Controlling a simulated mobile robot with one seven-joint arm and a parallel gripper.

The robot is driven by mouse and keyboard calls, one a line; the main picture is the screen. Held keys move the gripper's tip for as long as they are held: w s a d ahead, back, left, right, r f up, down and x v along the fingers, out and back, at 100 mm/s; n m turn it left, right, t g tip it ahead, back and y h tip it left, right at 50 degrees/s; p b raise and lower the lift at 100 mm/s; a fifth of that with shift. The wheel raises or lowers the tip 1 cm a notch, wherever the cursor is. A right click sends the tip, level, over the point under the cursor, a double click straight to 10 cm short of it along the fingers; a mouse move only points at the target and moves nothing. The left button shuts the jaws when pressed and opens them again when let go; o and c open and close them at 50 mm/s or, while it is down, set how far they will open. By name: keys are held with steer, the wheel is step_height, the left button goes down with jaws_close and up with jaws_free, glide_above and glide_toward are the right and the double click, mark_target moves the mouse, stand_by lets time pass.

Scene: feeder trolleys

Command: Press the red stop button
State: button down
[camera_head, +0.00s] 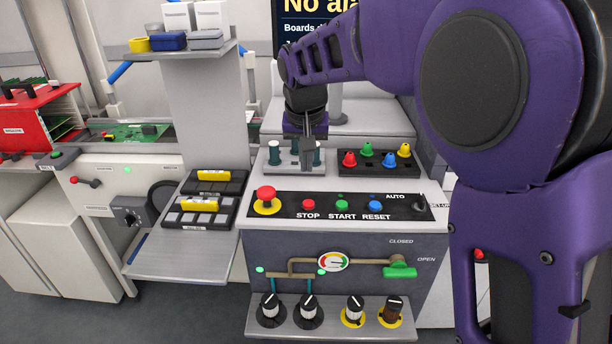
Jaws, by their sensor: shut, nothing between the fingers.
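The red stop button (308,205) is a small round red cap on the black control strip (287,212), above the printed word STOP. A larger red mushroom button (266,193) on a yellow ring stands to its left. The green start button (342,206) and the blue reset button (376,206) are to its right. My gripper (307,168) is shut and empty, pointing down. It shows above and behind the stop button in the picture, in front of the grey block with dark green pegs, apart from the button. The stop button is in full view.
Red, green, blue and yellow cones stand on a black tray (345,171) right of my gripper. Dark green pegs (274,152) stand beside it. A selector switch (420,203) is at the strip's right end. Several knobs (309,307) sit on the lower shelf. My purple arm covers the right side.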

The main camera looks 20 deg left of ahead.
steer(key=shift+v, duration=1.1)
steer(key=shift+w, duration=0.1)
